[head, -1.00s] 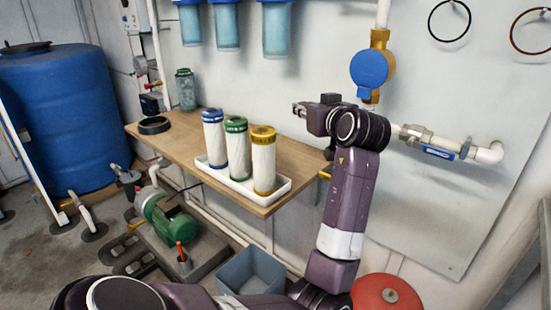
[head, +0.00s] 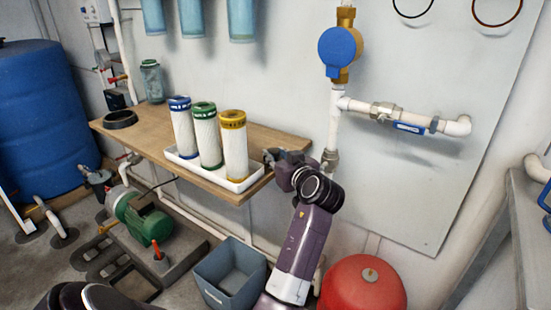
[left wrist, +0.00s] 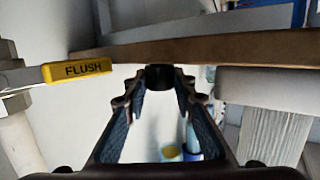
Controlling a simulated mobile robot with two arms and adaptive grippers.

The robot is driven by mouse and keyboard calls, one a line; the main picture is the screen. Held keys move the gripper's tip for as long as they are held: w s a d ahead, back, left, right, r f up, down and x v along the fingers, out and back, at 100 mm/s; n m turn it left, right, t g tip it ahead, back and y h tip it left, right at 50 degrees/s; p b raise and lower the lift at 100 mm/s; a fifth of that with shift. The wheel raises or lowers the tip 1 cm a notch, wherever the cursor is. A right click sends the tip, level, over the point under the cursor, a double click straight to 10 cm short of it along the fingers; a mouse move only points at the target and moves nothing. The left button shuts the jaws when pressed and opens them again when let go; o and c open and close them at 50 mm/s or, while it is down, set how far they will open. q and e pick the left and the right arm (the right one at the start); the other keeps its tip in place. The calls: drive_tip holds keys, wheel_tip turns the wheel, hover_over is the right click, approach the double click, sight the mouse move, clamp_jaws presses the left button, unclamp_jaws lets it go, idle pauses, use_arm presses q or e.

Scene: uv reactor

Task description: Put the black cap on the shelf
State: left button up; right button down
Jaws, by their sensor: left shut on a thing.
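My left gripper (head: 272,157) is at the right front end of the wooden shelf (head: 140,133), near the white tray. In the left wrist view the left gripper (left wrist: 160,82) is shut on a small dark thing between its fingertips, which looks like the black cap (left wrist: 160,76). The cap cannot be made out in the head view. The wooden shelf edge (left wrist: 215,48) runs across the left wrist view just beyond and above the fingertips. My right gripper is not in view.
A white tray (head: 180,157) with three filter cartridges fills the shelf's right part. A black ring (head: 120,119) and a glass jar (head: 151,80) stand at its left end. A yellow FLUSH handle (left wrist: 77,70) is close left of my fingers. A grey bin (head: 225,290) stands below.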

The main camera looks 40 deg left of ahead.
use_arm(q)
drive_tip(key=shift+f, duration=0.15)
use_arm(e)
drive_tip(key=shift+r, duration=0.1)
use_arm(q)
drive_tip(key=shift+f, duration=0.1)
drive_tip(key=o, duration=0.5)
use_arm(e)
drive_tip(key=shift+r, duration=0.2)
